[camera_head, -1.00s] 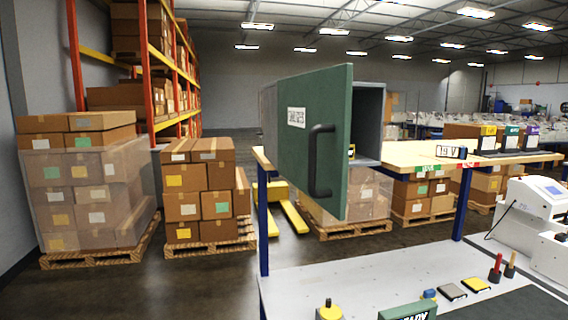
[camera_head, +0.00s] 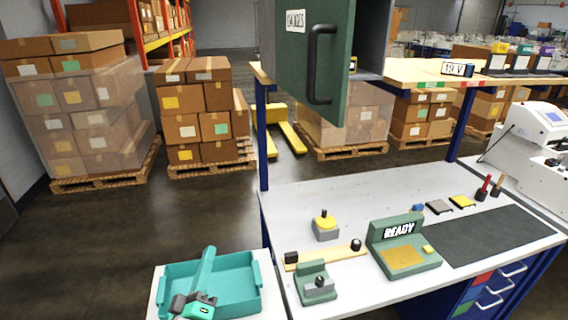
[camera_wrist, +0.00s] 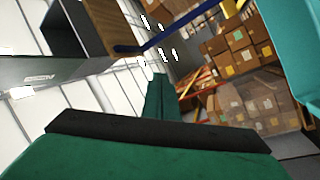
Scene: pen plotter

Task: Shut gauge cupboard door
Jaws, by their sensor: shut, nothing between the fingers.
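The green gauge cupboard door (camera_head: 290,75) stands wide open at the top centre of the head view, its label and black handle (camera_head: 320,65) facing me. The grey cupboard (camera_head: 371,35) shows behind it, with part of its dark inside visible. The top of both is cut off by the frame. My teal gripper (camera_head: 209,253) is low at the left, in front of or over a teal tray, well apart from the door. Its shut, empty fingers also show in the wrist view (camera_wrist: 160,88).
The teal tray (camera_head: 262,282) is at the lower left. A grey workbench (camera_head: 350,200) with a green READY device (camera_head: 403,250) and small tools fills the right front. Boxes on pallets (camera_head: 195,110) stand behind. Open floor (camera_head: 190,210) lies to the left.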

